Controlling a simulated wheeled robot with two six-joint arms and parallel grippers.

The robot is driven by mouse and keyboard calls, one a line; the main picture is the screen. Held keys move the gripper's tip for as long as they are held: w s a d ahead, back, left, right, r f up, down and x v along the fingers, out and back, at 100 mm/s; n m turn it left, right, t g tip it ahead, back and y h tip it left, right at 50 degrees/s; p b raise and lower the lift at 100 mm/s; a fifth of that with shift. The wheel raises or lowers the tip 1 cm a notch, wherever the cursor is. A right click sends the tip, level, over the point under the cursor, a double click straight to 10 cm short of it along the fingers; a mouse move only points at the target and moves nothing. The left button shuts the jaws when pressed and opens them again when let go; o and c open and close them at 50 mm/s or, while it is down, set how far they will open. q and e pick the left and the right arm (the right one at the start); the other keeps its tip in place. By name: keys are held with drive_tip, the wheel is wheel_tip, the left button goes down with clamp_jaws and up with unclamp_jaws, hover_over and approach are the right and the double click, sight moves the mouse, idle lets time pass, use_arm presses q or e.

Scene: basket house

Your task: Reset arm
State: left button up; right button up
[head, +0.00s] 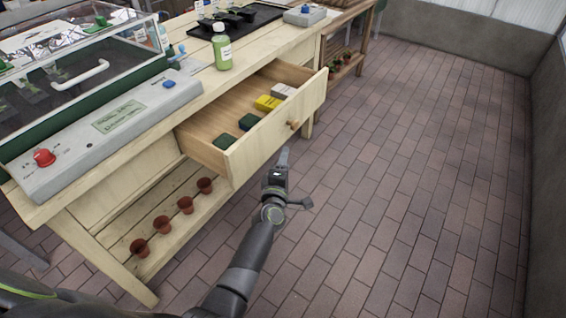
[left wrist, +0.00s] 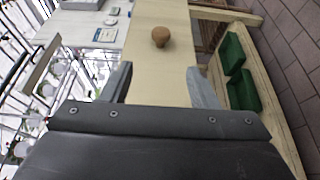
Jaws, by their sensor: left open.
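My left gripper (head: 283,158) is in front of the open drawer, below and left of its round wooden knob (head: 293,125). In the left wrist view its two fingers (left wrist: 160,84) stand apart, with nothing between them. The drawer front (left wrist: 162,64) and the knob (left wrist: 161,37) lie ahead, and the knob is apart from the fingers. The pale wooden drawer (head: 270,139) is pulled out of the bench. My right gripper is not in view.
The drawer holds green boxes (head: 223,141), a yellow box (head: 267,103) and a pale box (head: 284,91). A green bottle (head: 222,50) and a grey control panel (head: 100,125) are on the bench. Small pots (head: 162,224) line the lower shelf. The brick floor (head: 430,150) is clear at right.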

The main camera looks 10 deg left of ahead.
use_arm(q)
drive_tip(key=s+a+f+m+g+p, duration=0.2)
drive_tip(key=s+f+m+g, duration=0.15)
drive_tip(key=s+f, duration=0.45)
drive_tip(key=s+a+f+m+g+h+p, duration=0.1)
drive_tip(key=s+a+f+m+g+p, duration=0.25)
drive_tip(key=s+f, duration=0.45)
drive_tip(key=s+a+f+m+g+p, duration=0.2)
drive_tip(key=s+f+m, duration=0.2)
drive_tip(key=s+f, duration=0.45)
drive_tip(key=s+a+f+m+g+p, duration=0.1)
drive_tip(key=s+a+f+m+g, duration=0.1)
drive_tip(key=s, duration=0.8)
drive_tip(key=s+a+f+m+g+p, duration=0.1)
drive_tip(key=s+a+f+m+g, duration=0.1)
drive_tip(key=s, duration=0.9)
drive_tip(key=s+a+f+m+g+y+p, duration=0.1)
drive_tip(key=s+a+f+m+g+p, duration=0.1)
drive_tip(key=s, duration=0.8)
drive_tip(key=shift+s+a+f+m+g, duration=0.25)
drive_tip(key=shift+a+f+m+g, duration=0.35)
drive_tip(key=shift+a+g, duration=0.4)
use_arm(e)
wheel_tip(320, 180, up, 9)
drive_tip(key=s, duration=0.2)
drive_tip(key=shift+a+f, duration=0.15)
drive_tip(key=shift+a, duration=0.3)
